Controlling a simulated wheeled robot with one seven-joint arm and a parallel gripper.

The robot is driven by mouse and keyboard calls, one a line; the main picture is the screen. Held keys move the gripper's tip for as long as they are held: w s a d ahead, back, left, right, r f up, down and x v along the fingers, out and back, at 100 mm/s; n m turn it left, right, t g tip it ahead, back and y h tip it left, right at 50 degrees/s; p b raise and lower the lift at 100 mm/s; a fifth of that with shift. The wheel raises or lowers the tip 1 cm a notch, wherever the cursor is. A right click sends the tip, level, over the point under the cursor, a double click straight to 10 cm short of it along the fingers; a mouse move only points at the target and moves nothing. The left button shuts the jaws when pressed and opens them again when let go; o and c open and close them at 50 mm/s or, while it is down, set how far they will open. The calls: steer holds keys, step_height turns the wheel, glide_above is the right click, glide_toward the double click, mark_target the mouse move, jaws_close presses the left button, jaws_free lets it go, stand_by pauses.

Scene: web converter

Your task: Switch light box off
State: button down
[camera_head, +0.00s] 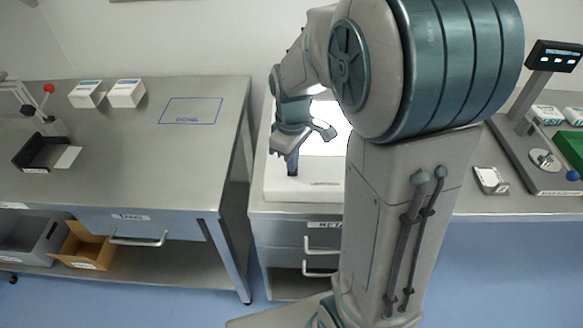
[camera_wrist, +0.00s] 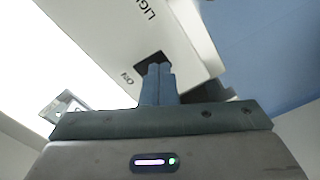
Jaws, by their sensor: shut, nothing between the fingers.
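The light box (camera_head: 302,187) is a white case on the middle counter, partly hidden behind my arm. Its panel (camera_head: 325,125) is bright white and looks lit; the glowing panel also fills the left of the wrist view (camera_wrist: 60,60). In the wrist view, the case's front strip (camera_wrist: 185,35) carries partly visible lettering, "LIG", and an "ON" mark beside a dark switch (camera_wrist: 150,60). My gripper (camera_wrist: 158,68) is shut and empty, its fingertips over the switch and covering part of it. Contact cannot be told. In the head view my gripper (camera_head: 292,172) points down at the box's front left.
A steel table (camera_head: 150,165) with two small boxes and a "DONE" outline stands left, separated by a gap. A drawer (camera_head: 322,240) lies below the light box. A device with a display (camera_head: 553,55) stands on the counter at right.

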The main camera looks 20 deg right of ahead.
steer(key=shift+f+b, duration=0.6)
steer(key=shift+f, duration=0.25)
steer(key=shift+r, duration=0.1)
steer(key=shift+r+p, duration=2.65)
steer(key=shift+r, duration=0.8)
steer(key=s+r+m+t, duration=0.1)
steer(key=s+r+m, duration=0.2)
steer(key=s, duration=0.4)
steer(key=s+r+m+t, duration=0.2)
steer(key=s+r+m, duration=0.2)
steer(key=s, duration=0.3)
steer(key=shift+s+m+t, duration=0.25)
steer(key=shift+m+t, duration=0.05)
steer(key=shift+m, duration=0.4)
